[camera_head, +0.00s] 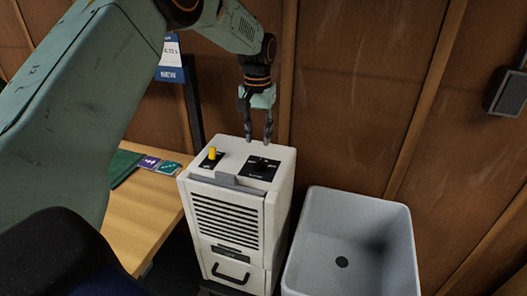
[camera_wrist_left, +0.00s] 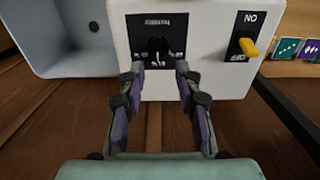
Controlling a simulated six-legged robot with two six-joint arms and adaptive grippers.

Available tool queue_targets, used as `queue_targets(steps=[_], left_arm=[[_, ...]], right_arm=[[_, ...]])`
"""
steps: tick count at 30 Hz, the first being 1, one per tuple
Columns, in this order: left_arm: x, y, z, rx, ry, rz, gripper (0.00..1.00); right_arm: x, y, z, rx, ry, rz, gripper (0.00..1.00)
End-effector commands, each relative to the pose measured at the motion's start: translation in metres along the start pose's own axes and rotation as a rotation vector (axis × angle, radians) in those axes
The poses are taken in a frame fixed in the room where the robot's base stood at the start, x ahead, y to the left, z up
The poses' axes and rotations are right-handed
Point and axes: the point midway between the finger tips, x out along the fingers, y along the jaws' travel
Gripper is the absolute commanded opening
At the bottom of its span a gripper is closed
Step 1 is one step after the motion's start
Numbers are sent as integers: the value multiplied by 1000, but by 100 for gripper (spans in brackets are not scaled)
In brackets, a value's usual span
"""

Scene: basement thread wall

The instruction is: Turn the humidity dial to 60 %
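The white humidifier-like cabinet (camera_head: 232,215) stands in the middle of the head view. On its top is a black panel with the dark humidity dial (camera_head: 262,166), which also shows in the left wrist view (camera_wrist_left: 157,47). There the panel appears upside down, and its scale is too small to read. My left gripper (camera_head: 258,138) points down above the panel, its two fingers apart and empty. In the left wrist view the fingertips (camera_wrist_left: 159,78) lie on either side, just short of the dial, with no clear contact. My right gripper is in neither view.
A yellow switch lever (camera_head: 212,153) with ON and OFF marks sits beside the dial. A grey sink or tub (camera_head: 402,250) stands to the right. A wooden table (camera_head: 150,205) with small cards is at the left. The wooden wall (camera_head: 350,90) is close behind.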

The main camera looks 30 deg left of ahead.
Motion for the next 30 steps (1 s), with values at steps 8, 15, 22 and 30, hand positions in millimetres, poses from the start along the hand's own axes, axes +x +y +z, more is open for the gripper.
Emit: queue_targets(steps=[8, 15, 22, 30], left_arm=[[12, -2, 5, 2, -3, 0, 34], [50, -3, 7, 3, -3, 0, 34], [74, -3, 6, 5, -1, 0, 34], [78, -2, 4, 5, 1, 0, 34]], right_arm=[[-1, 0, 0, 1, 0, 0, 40], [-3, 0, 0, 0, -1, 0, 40], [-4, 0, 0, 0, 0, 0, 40], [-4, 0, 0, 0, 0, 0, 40]])
